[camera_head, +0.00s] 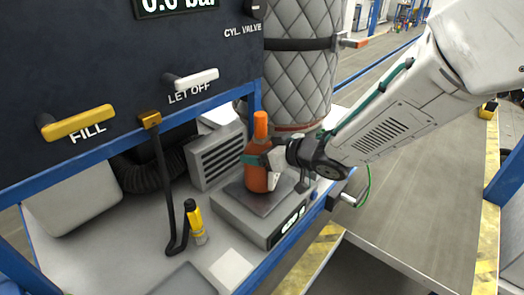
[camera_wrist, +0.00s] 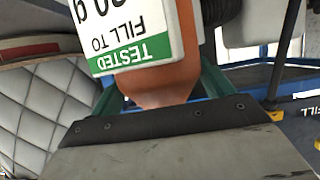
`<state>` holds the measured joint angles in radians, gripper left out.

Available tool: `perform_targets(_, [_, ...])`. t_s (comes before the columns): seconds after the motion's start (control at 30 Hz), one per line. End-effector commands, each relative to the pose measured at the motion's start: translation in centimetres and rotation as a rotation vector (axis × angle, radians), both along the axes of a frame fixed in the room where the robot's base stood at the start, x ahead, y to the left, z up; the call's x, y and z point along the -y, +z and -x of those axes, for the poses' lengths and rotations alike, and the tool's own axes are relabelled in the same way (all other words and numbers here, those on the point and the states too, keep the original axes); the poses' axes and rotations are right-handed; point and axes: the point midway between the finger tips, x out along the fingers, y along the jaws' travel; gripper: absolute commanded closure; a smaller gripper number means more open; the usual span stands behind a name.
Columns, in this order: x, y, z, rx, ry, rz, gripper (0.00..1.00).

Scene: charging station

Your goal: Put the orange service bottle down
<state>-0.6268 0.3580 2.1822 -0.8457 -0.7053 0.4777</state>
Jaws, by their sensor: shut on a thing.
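The orange service bottle (camera_head: 260,127) stands upright at or just over the dark plate of a grey bench scale (camera_head: 236,217); I cannot tell whether its base touches the plate. My gripper (camera_head: 262,163) comes in from the right and is shut around the bottle's body. In the wrist view the orange bottle (camera_wrist: 164,86) sits between the green fingers of my gripper (camera_wrist: 160,90). Its white and green label shows upside down with "TESTED" and "FILL TO". The bottle's base is out of sight in the wrist view.
A dark panel (camera_head: 100,70) with FILL (camera_head: 77,122) and LET OFF (camera_head: 192,78) handles hangs at the upper left. A quilted cylinder (camera_head: 300,80) stands behind the scale. A black hooked bar (camera_head: 166,195) and a yellow-black tool (camera_head: 195,222) are left of the scale.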

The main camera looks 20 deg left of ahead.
Motion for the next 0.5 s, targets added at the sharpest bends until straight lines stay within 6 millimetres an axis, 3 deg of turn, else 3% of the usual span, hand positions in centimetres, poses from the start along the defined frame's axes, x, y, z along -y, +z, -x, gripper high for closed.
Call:
perform_targets(0.37, [-0.05,-0.47,-0.02,0.002,-0.001,-0.002,0.79])
perform_targets(0.4, [-0.02,-0.58,0.01,0.001,0.0,-0.001,0.14])
perform_targets(0.47, [-0.02,-0.56,0.01,0.001,0.0,-0.001,0.0])
perform_targets(0.5, [-0.01,-0.56,0.02,0.001,0.0,-0.001,0.0])
